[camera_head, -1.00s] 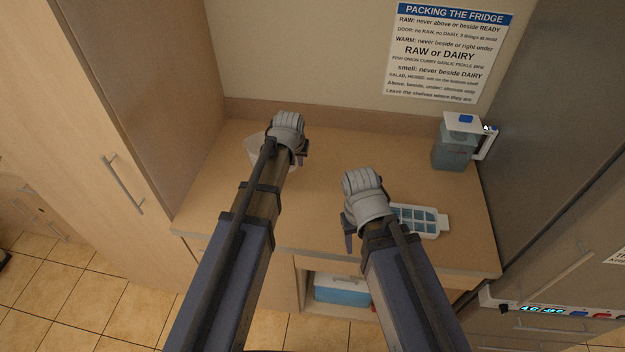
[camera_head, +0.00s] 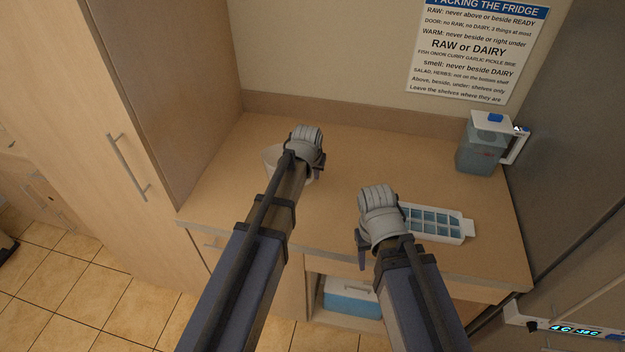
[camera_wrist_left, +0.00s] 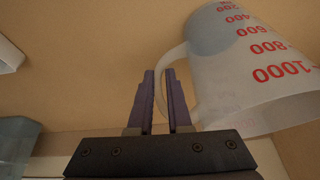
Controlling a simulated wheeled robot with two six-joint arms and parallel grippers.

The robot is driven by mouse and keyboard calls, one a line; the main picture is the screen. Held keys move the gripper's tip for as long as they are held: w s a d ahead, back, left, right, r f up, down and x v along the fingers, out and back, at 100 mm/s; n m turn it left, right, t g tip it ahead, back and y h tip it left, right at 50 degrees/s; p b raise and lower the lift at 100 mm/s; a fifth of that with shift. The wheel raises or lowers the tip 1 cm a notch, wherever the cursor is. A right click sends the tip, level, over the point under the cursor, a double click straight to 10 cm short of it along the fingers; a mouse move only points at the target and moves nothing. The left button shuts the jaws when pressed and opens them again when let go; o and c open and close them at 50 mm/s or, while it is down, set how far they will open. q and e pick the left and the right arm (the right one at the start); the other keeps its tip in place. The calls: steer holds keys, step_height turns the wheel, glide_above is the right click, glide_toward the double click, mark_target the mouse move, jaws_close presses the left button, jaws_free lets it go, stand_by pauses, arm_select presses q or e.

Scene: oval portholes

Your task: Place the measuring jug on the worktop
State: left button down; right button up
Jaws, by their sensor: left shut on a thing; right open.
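The measuring jug (camera_wrist_left: 235,75) is translucent white with red volume numbers. In the left wrist view it fills the upper right, its handle (camera_wrist_left: 172,62) between my left fingers. My left gripper (camera_wrist_left: 167,85) is shut on that handle. In the head view the jug (camera_head: 271,158) shows only in part behind my left gripper (camera_head: 318,164), over the left part of the wooden worktop (camera_head: 340,150). I cannot tell whether its base touches the worktop. My right gripper (camera_head: 366,240) is open near the worktop's front edge, its fingers partly hidden.
A blue ice tray (camera_head: 436,222) lies right of my right gripper. A lidded pitcher (camera_head: 481,148) stands at the back right. A tall cabinet (camera_head: 185,90) bounds the left and a grey fridge (camera_head: 570,150) the right. The worktop's middle and back are clear.

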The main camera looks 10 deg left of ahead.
arm_select(q)
steer(key=shift+f, duration=0.15)
steer(key=shift+f, duration=0.15)
steer(key=c, duration=0.8)
jaws_free()
steer(key=shift+c, duration=0.2)
steer(key=shift+r, duration=0.2)
steer(key=p+v, duration=1.1)
steer(key=v, duration=0.1)
steer(key=s+d+m+g, duration=0.1)
steer(key=s+d+g, duration=0.1)
steer(key=s, duration=0.8)
steer(key=s+d+f+m+g+y, duration=0.1)
steer(key=s+d, duration=0.4)
steer(key=s, duration=0.5)
steer(key=shift+s+d+f+m+g, duration=0.25)
steer(key=shift+m+g, duration=0.25)
steer(key=shift+g, duration=0.5)
